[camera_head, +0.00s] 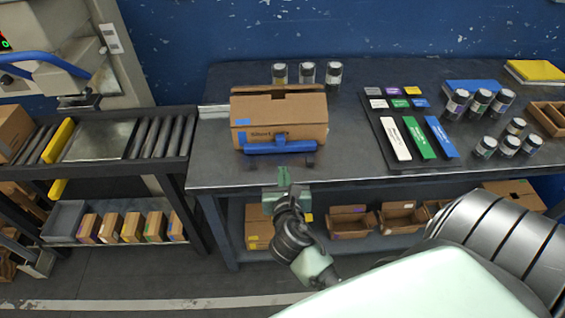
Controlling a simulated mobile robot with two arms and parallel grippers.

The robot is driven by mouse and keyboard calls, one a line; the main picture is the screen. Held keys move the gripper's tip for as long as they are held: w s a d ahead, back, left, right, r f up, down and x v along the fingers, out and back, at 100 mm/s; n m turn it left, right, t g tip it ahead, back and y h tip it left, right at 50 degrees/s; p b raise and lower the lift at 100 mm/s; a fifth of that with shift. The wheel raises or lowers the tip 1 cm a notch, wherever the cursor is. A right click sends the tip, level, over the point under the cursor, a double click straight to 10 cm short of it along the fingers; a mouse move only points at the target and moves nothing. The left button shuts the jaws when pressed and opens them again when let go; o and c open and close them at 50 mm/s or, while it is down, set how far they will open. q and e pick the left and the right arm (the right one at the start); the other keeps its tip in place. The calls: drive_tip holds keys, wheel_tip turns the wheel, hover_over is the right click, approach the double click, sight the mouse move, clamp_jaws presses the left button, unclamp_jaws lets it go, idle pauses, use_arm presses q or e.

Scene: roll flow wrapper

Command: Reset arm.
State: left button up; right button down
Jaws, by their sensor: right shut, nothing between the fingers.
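My right gripper (284,177) is at the front edge of the dark table, just in front of the cardboard box. It is shut with nothing in it. My right arm reaches in from the lower right. The cardboard box (300,112) stands upright on the table, with a blue bar-like piece (280,147) along the bottom of its front. The gripper tips are a little below this blue piece in the picture; I cannot tell whether they touch it. My left gripper is not in view.
The dark table (350,160) holds several jars (482,100), a dark tray (372,118) with coloured pieces, and blue and yellow folders. A roller conveyor (172,138) stands at left. Shelves below hold small boxes (400,215). Bare table lies right of the box.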

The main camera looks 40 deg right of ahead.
idle(0.6)
drive_tip(key=s+a+f+m+g+y, duration=0.2)
drive_tip(key=s+a+f+m, duration=0.15)
drive_tip(key=f, duration=0.65)
drive_tip(key=s+a+f+m+g+y, duration=0.2)
drive_tip(key=s+f+m, duration=0.15)
drive_tip(key=f, duration=0.75)
drive_tip(key=s+a+f+m+g+y, duration=0.2)
drive_tip(key=s+f+m, duration=0.15)
drive_tip(key=f, duration=0.65)
drive_tip(key=s+f+m+g, duration=0.2)
drive_tip(key=s+f+m, duration=0.3)
drive_tip(key=s, duration=0.4)
drive_tip(key=s+f+m+g+y, duration=0.1)
drive_tip(key=s+f+m, duration=0.5)
drive_tip(key=s, duration=0.4)
drive_tip(key=s+f+m+g, duration=0.2)
drive_tip(key=s+f+m, duration=0.4)
drive_tip(key=s, duration=0.3)
drive_tip(key=shift+s+d+g+y, duration=0.2)
drive_tip(key=shift+d+g+y, duration=0.05)
drive_tip(key=shift+g+y, duration=0.05)
